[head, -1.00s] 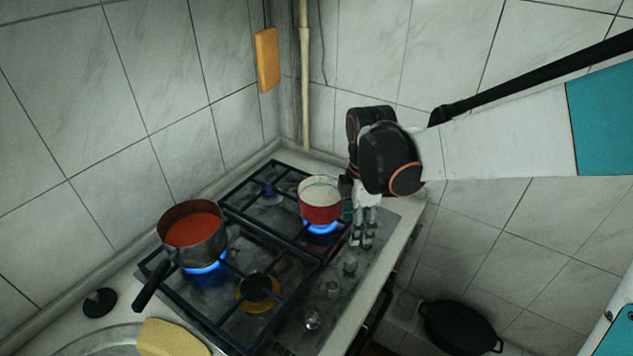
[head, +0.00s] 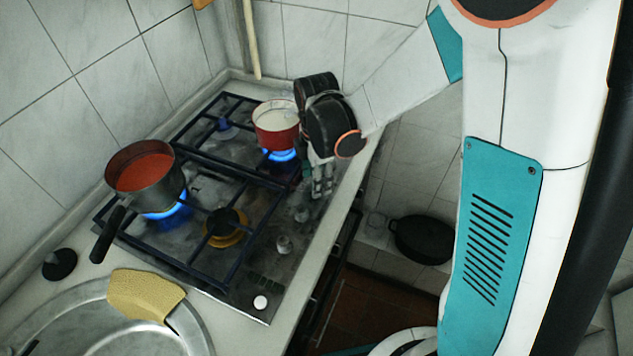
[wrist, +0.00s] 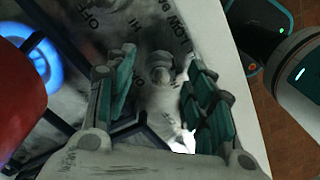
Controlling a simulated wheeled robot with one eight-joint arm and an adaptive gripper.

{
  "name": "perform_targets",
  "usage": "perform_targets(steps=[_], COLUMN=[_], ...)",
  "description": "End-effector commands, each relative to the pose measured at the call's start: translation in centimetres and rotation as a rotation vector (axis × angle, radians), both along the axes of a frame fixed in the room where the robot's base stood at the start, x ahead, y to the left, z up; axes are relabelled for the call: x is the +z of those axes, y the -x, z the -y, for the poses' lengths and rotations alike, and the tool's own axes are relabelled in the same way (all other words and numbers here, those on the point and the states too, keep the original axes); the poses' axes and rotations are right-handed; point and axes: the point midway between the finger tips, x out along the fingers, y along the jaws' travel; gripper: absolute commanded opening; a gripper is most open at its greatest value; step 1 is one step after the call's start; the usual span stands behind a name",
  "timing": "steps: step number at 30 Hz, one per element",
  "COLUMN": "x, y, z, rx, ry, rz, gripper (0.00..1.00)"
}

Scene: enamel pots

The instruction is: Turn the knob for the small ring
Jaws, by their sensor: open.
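A pale knob (wrist: 161,68) on the hob's right-hand panel shows between my fingers in the wrist view, with printed OFF, HI and LOW marks around it. My gripper (head: 322,185) is open over the panel, beside the red pot; in the wrist view its two fingers (wrist: 160,88) straddle the knob. I cannot tell whether they touch it. The frames do not show clearly which ring each knob serves.
A red pot of white liquid (head: 275,122) stands over a blue flame close to my gripper. A dark saucepan of red liquid (head: 145,177) stands over another flame. A front burner (head: 225,222) is unlit. A sponge (head: 145,295) lies by the sink; a black pot (head: 422,238) stands right.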

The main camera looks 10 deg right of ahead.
Motion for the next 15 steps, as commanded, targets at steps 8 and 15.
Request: perform_targets(steps=[8,15], x=[-0.96,-0.92], y=[0.04,0.03], z=[0.01,0.01], rx=[0.0,0.0], ry=[0.0,0.0], rz=[0.0,0.0], gripper=[0.49,0.31])
